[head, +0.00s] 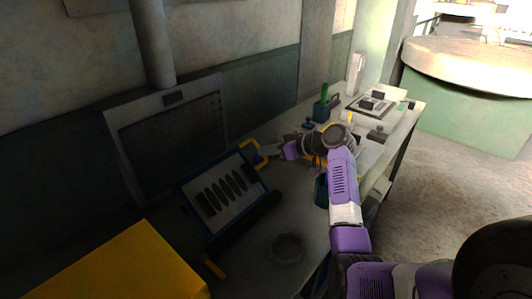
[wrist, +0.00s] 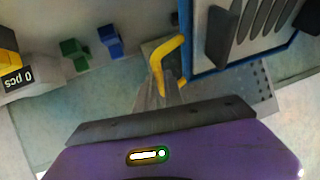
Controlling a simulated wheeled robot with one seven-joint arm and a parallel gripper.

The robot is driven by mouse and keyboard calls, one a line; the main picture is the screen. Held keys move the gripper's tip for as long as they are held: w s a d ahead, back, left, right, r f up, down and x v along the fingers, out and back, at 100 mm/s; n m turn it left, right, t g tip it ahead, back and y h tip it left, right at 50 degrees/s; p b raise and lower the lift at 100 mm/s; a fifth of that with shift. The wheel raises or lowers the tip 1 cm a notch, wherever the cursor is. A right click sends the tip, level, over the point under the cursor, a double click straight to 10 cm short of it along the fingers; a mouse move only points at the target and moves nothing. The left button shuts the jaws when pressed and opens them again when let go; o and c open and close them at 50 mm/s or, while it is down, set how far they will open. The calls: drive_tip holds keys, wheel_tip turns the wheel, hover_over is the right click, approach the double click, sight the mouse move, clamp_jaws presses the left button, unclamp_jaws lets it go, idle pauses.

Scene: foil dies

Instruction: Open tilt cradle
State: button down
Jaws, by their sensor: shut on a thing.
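The tilt cradle (head: 232,172) is a blue-framed, pale panel with a row of dark slots, tilted on the bench in the head view. It also shows at the upper right of the wrist view (wrist: 225,65). A yellow handle (wrist: 166,58) sticks out from its side; the head view shows the handle (head: 259,157) at the cradle's upper right corner. My gripper (wrist: 172,92) is shut on this handle, with its fingertips at the handle's lower end. The grip is small and partly dark in the head view (head: 272,150).
A yellow box (head: 120,268) stands at lower left. A grey ring (head: 286,248) lies in front of the cradle. Green (wrist: 74,52) and blue (wrist: 109,42) pieces lie left of the handle.

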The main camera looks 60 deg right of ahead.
drive_tip(key=shift+r, duration=0.25)
drive_tip(key=c, duration=1.5)
unclamp_jaws()
drive_tip(key=shift+s, duration=0.1)
drive_tip(key=shift+o, duration=0.2)
drive_tip(key=shift+f, duration=0.1)
drive_tip(key=b+v, duration=0.1)
drive_tip(key=v, duration=0.6)
drive_tip(key=shift+s, duration=0.35)
